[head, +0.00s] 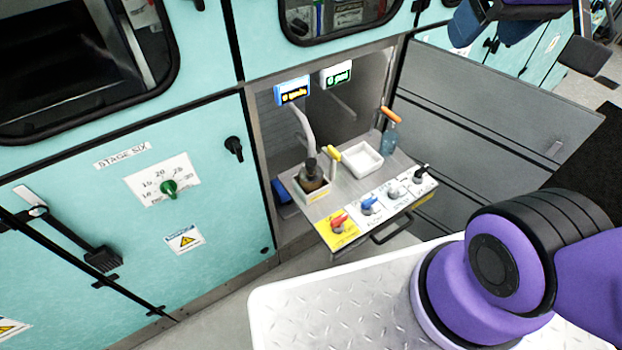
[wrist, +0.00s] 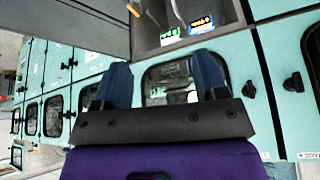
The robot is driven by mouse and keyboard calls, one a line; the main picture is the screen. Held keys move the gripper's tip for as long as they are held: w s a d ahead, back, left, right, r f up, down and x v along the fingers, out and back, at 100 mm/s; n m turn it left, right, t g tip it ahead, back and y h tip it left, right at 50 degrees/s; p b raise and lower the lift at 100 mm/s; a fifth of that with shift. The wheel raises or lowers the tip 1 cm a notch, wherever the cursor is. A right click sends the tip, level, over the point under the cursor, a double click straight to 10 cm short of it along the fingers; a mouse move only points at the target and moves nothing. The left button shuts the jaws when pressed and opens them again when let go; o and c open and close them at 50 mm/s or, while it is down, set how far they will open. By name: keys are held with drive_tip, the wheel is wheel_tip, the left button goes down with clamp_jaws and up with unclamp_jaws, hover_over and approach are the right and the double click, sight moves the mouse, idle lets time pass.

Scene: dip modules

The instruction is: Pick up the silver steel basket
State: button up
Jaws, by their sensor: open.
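I cannot make out a silver steel basket for certain in either view. In the head view, a pale, shallow rectangular tray (head: 361,161) sits on the pulled-out metal shelf (head: 348,187); whether it is steel I cannot tell. My gripper (wrist: 163,82) shows in the wrist view with its two blue fingers wide apart and nothing between them. In the head view its blue fingers (head: 485,30) show at the top right, raised and well away from the shelf.
On the shelf stand a dark flask-like item (head: 312,176) and a clear blue bottle (head: 389,139) with an orange top. Coloured knobs (head: 369,205) line its front above a dark handle. Teal cabinets (head: 205,130) close the left. A metal plate top (head: 330,305) lies in front.

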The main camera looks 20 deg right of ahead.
drive_tip(key=w+a+f+m+g, duration=0.25)
drive_tip(key=w+f, duration=0.25)
drive_tip(key=w, duration=0.7)
drive_tip(key=m+g, duration=0.3)
drive_tip(key=m, duration=0.1)
hover_over(311, 161)
wheel_tip(311, 161, down, 32)
drive_tip(key=shift+s+a+f+m, duration=0.15)
drive_tip(key=shift+s+f+m, duration=0.1)
drive_tip(key=shift+f, duration=0.45)
drive_tip(key=shift+w+f, duration=0.15)
drive_tip(key=shift+f, duration=5.05)
clamp_jaws()
